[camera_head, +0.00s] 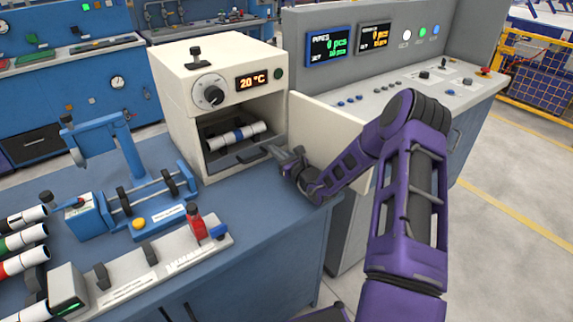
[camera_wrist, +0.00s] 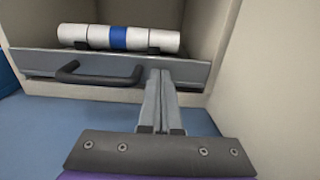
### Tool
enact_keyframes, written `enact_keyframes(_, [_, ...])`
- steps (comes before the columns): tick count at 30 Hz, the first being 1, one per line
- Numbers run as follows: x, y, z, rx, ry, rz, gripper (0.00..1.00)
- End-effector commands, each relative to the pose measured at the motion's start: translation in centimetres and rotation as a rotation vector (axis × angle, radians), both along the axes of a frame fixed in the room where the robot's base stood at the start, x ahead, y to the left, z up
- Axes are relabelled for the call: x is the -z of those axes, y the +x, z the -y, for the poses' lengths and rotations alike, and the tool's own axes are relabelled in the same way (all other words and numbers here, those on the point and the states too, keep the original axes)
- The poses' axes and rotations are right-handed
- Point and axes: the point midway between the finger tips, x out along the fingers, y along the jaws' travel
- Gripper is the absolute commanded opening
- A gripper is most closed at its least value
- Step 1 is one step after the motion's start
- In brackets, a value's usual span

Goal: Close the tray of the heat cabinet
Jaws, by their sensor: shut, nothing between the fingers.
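The heat cabinet (camera_head: 185,75) is a cream box with a dial and a display reading 20 °C. Its door (camera_head: 325,135) stands open to the right. The grey tray (camera_wrist: 30,62) is at the cabinet opening, with a dark handle (camera_wrist: 98,82) on its front. A white pipe with a blue band (camera_wrist: 118,38) lies across the tray on dark supports. My gripper (camera_wrist: 160,75) is shut and empty, with its fingertips at the tray front, right of the handle. I cannot tell whether they touch it. In the head view my gripper (camera_head: 290,160) is in front of the opening.
The open door's panel is close on the right of my gripper. A blue clamp fixture (camera_head: 130,180) and a grey measuring bench (camera_head: 150,262) stand on the blue table at left. Several pipes (camera_head: 22,240) lie at far left. A control console (camera_head: 400,85) stands behind the door.

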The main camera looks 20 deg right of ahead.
Motion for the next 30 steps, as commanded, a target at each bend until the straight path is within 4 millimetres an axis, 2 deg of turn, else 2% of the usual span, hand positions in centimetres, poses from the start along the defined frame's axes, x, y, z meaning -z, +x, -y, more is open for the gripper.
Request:
enact_keyframes(1, [0.3, 1.2, -0.5, -0.003, -0.002, 0.003, 0.0])
enact_keyframes(6, [0.3, 4.1, -1.4, -0.001, -0.002, 0.001, 0.0])
enact_keyframes(12, [0.2, 6.2, -2.1, -0.001, -0.001, 0.0, 0.0])
enact_keyframes(18, [0.1, 7.0, -2.3, 0.0, -0.001, -0.001, 0.0])
enact_keyframes(30, [-0.3, 7.3, -2.4, 0.0, 0.002, 0.003, 0.0])
